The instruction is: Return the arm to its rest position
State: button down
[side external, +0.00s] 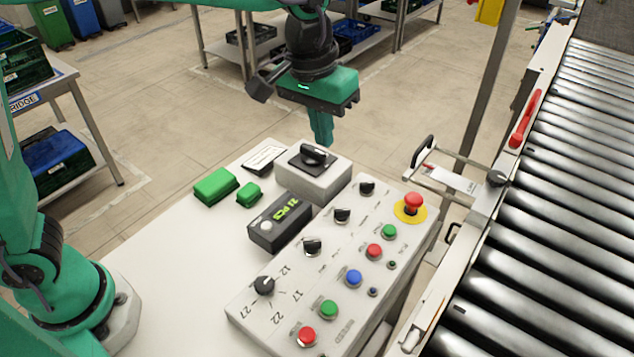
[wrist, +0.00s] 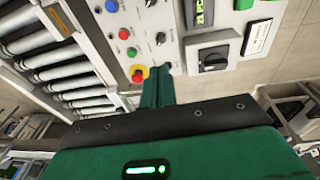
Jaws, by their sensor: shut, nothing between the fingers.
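My gripper (side external: 321,128) is a green and black tool with its green fingers together, pointing down. In the side view it hangs above the far edge of the white table (side external: 150,265), behind the grey box with the black rotary switch (side external: 312,155). Nothing shows between the fingers. In the wrist view the fingers (wrist: 158,88) are closed side by side, with the control panel (wrist: 135,22) beyond them. The gripper appears apart from the panel and the switch box.
The control panel carries coloured buttons, black knobs and a red emergency stop (side external: 412,202). A counter box (side external: 280,222) and green blocks (side external: 215,186) sit beside it. The roller conveyor (side external: 560,190) runs along the right. Shelves with crates (side external: 355,32) stand behind open floor.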

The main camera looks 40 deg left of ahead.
jog(key=s+a+r+t, duration=0.25)
jog(key=s+a, duration=0.45)
jog(key=a, duration=0.6)
jog(key=s+a+f+t, duration=0.1)
jog(key=s+a+f, duration=0.2)
jog(key=s+a, duration=0.5)
jog(key=shift+s+a+t+y, duration=0.25)
jog(key=shift+s+t+y, duration=0.15)
jog(key=shift+s, duration=0.7)
